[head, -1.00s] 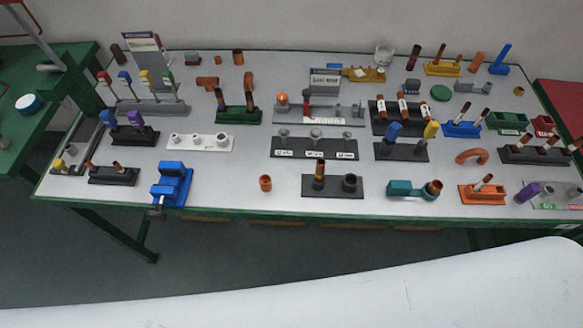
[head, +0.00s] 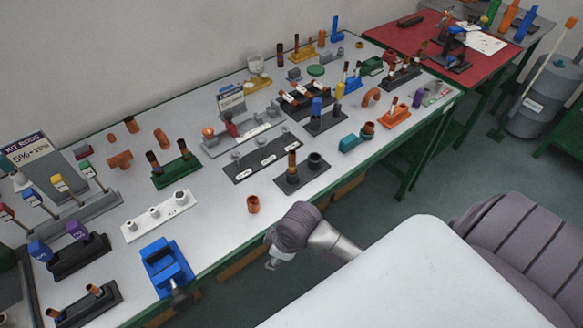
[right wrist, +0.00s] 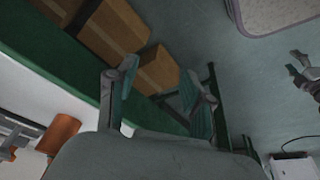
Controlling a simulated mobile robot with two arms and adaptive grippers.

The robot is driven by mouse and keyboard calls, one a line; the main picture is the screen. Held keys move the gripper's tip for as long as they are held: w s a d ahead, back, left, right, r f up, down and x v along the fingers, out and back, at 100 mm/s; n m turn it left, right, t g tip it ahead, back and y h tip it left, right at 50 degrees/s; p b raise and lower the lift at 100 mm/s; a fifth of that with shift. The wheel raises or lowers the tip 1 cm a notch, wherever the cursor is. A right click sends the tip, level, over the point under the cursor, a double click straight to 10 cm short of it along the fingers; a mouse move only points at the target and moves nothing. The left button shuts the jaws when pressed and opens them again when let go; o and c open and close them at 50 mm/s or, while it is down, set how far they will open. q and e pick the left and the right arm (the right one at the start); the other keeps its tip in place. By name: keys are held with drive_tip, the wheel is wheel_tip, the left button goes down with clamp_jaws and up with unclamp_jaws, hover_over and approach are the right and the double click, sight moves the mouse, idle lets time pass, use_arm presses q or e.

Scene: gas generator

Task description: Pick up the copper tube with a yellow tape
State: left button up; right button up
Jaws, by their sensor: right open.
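Several copper tubes stand in holders on the white-topped table (head: 215,250). They include a tube (head: 292,162) in a black holder (head: 290,183) and two tubes in a green holder (head: 178,172). I cannot make out yellow tape on any of them. A short copper piece (head: 253,204) stands alone near the front edge; an orange-brown piece (right wrist: 60,132) shows at the lower left in the right wrist view. My right gripper (head: 272,260) is just off the table's front edge. In the right wrist view its fingers (right wrist: 160,92) are apart, with nothing between them. My left gripper is out of view.
A blue vise (head: 166,266) sits at the front edge, left of my right gripper. A white fitting rack (head: 160,213) and a black labelled rack (head: 262,157) stand behind. A red table (head: 400,40) is at the back right. Cardboard boxes (right wrist: 110,30) are under the table.

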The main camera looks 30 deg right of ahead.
drive_tip(key=w+r+n, duration=0.2)
drive_tip(key=r+n, duration=0.1)
drive_tip(key=w+d+r+n, duration=0.1)
drive_tip(key=w+r+n, duration=0.1)
drive_tip(key=r, duration=0.2)
drive_tip(key=w+d+r+n+g, duration=0.1)
drive_tip(key=w+r+n, duration=0.2)
drive_tip(key=shift+d+r+n, duration=0.2)
drive_tip(key=shift+d+n, duration=0.05)
drive_tip(key=shift+n, duration=0.05)
drive_tip(key=w+d+r+n+h, duration=0.1)
drive_tip(key=w+d+r+n, duration=0.1)
drive_tip(key=w+d+r, duration=0.25)
wheel_tip(320, 180, up, 8)
drive_tip(key=n+g, duration=0.2)
drive_tip(key=n, duration=0.1)
hover_over(294, 153)
drive_tip(key=shift+s+f+h+b, duration=0.1)
drive_tip(key=shift+h+b, duration=0.2)
drive_tip(key=shift+h, duration=0.1)
drive_tip(key=shift+d, duration=0.2)
wheel_tip(294, 153, down, 8)
drive_tip(key=shift+a+r+p, duration=0.1)
drive_tip(key=shift+r+p, duration=0.05)
drive_tip(key=shift+p, duration=0.3)
drive_tip(key=shift+f, duration=0.55)
drive_tip(key=f, duration=0.3)
drive_tip(key=f+p, duration=0.1)
drive_tip(key=shift+w+a+f, duration=0.15)
drive_tip(key=shift+w, duration=0.25)
